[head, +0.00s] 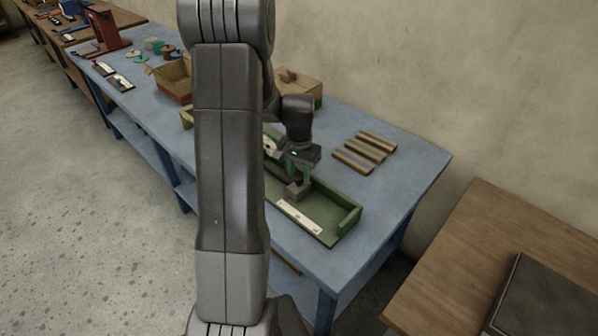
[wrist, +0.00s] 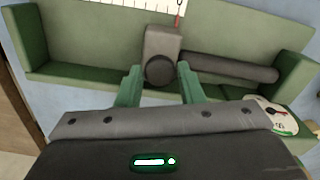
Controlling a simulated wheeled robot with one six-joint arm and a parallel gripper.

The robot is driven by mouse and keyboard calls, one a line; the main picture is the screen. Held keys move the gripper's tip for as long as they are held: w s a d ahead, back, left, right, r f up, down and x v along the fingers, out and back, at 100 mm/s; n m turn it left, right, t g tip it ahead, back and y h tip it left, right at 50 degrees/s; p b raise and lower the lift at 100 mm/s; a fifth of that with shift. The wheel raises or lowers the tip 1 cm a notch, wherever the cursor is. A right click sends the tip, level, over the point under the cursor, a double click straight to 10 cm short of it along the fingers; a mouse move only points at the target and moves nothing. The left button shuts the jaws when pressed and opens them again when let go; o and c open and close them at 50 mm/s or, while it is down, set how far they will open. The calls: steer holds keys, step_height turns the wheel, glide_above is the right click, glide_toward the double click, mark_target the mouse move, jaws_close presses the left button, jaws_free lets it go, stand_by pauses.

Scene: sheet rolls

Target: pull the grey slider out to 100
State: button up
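The grey slider (wrist: 162,42) is a block with a round dark knob on its near face, in a green tray (wrist: 95,22). A dark rod (wrist: 230,66) runs from it to the right in the wrist view. In the head view the slider (head: 297,191) sits beside a white scale strip (head: 299,216). The scale (wrist: 135,3) and a red pointer (wrist: 181,9) are cut off at the top of the wrist view; its numbers are unreadable. My gripper (wrist: 158,68) is open, its green fingers on either side of the knob. I cannot tell whether they touch. It also shows above the slider in the head view (head: 299,173).
Wooden strips (head: 364,152) and a cardboard box (head: 300,87) lie on the blue bench (head: 408,172). The bench's right end is clear. My arm hides part of the bench.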

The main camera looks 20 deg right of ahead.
jaws_close()
steer(key=s+d, duration=0.2)
steer(key=s, duration=0.2)
steer(key=s+d+b, duration=0.1)
steer(key=s, duration=0.4)
steer(key=s+d+b, duration=0.1)
steer(key=s+d, duration=0.1)
steer(key=s, duration=0.2)
steer(key=shift+s+d, duration=0.3)
steer(key=shift+d, duration=0.05)
steer(key=shift+o, duration=0.5)
jaws_free()
steer(key=o, duration=0.4)
steer(key=shift+s+d, duration=0.1)
steer(key=shift+s, duration=0.1)
steer(key=shift+w, duration=0.1)
steer(key=shift+r, duration=0.15)
